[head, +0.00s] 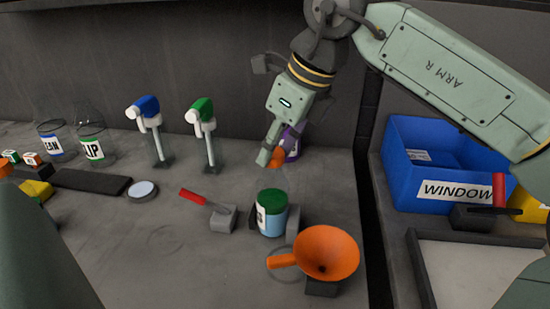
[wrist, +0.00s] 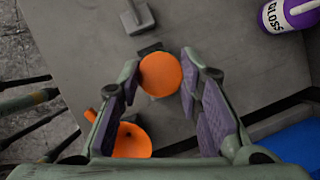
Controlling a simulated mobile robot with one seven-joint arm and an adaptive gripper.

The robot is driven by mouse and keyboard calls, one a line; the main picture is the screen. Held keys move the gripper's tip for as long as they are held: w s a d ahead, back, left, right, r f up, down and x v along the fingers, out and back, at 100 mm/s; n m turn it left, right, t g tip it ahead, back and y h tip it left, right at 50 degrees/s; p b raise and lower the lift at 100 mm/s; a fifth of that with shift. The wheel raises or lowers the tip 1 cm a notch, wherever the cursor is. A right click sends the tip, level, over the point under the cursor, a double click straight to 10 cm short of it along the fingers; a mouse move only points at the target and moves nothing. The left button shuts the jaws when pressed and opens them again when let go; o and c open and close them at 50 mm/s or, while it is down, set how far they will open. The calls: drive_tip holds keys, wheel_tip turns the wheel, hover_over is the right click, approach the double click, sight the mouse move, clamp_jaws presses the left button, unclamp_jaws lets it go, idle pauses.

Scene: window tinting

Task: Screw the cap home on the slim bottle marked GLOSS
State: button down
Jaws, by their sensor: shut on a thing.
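My gripper (head: 270,158) points down and is shut on a round orange cap (wrist: 160,75), which also shows at the fingertips in the head view (head: 277,158). Below it in the head view stands a clear-topped bottle (head: 272,222) with green above light blue, between grey clamp blocks. Its label is turned aside and unreadable. Whether the cap touches this bottle's neck I cannot tell; the cap hides what lies beneath it in the wrist view. A purple bottle (wrist: 286,14) marked GLOSS is at the wrist view's top right; it is partly behind my gripper in the head view (head: 293,142).
An orange funnel (head: 326,253) is close in front of the clamped bottle. A red-handled clamp lever (head: 195,197) sticks out left. Two pump bottles (head: 149,130) stand behind left. A blue WINDOW bin (head: 420,150) is at right, beyond a dark gap.

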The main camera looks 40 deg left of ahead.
drive_tip(key=m+t+b, duration=0.1)
drive_tip(key=m, duration=0.1)
drive_tip(key=m+t+b, duration=0.1)
drive_tip(key=m, duration=0.2)
drive_tip(key=shift+f, duration=0.2)
drive_tip(key=shift+r+m+t+h, duration=0.3)
drive_tip(key=shift+m, duration=0.7)
drive_tip(key=shift+f, duration=0.1)
drive_tip(key=c, duration=1.2)
unclamp_jaws()
drive_tip(key=shift+o, duration=0.2)
drive_tip(key=shift+p, duration=0.3)
